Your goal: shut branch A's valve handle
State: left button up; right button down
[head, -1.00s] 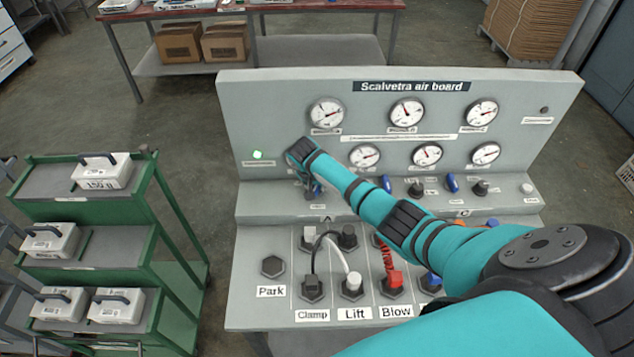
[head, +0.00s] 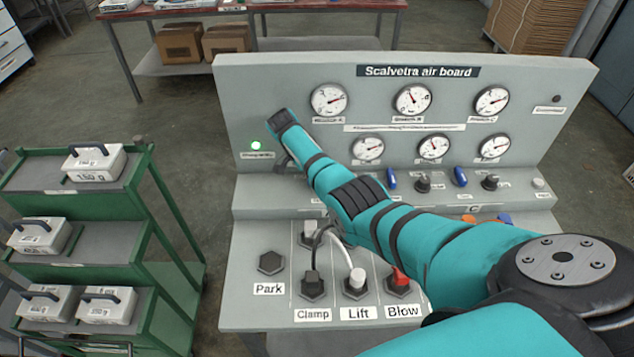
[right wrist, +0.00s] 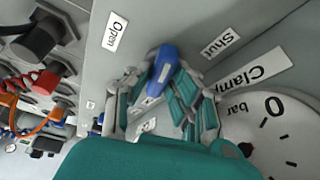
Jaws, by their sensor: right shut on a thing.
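The blue valve handle (right wrist: 164,66) shows in the right wrist view, between the "Open" label (right wrist: 116,32) and the "Shut" label (right wrist: 221,40). My right gripper (right wrist: 158,82) is shut on it, with teal-and-grey fingers on both sides. The handle's free end points toward the top of the picture, between the two labels; its exact angle is hard to tell. In the head view my right arm crosses the air board (head: 240,100) and hides this handle and most of the gripper. My left gripper is not in view.
Other blue handles (head: 392,179) and dark knobs (head: 423,184) stand to the right on the ledge. Plugged hoses and the red Blow connector (head: 400,278) sit below the arm. A green cart (head: 150,225) with weights stands to the left.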

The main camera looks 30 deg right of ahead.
jog(key=shift+f+m+g+b, duration=0.25)
jog(key=shift+m+g+b, duration=0.05)
jog(key=shift+m+b, duration=0.6)
jog(key=shift+s, duration=0.1)
jog(key=c, duration=1.2)
grip_release()
jog(key=shift+r, duration=0.1)
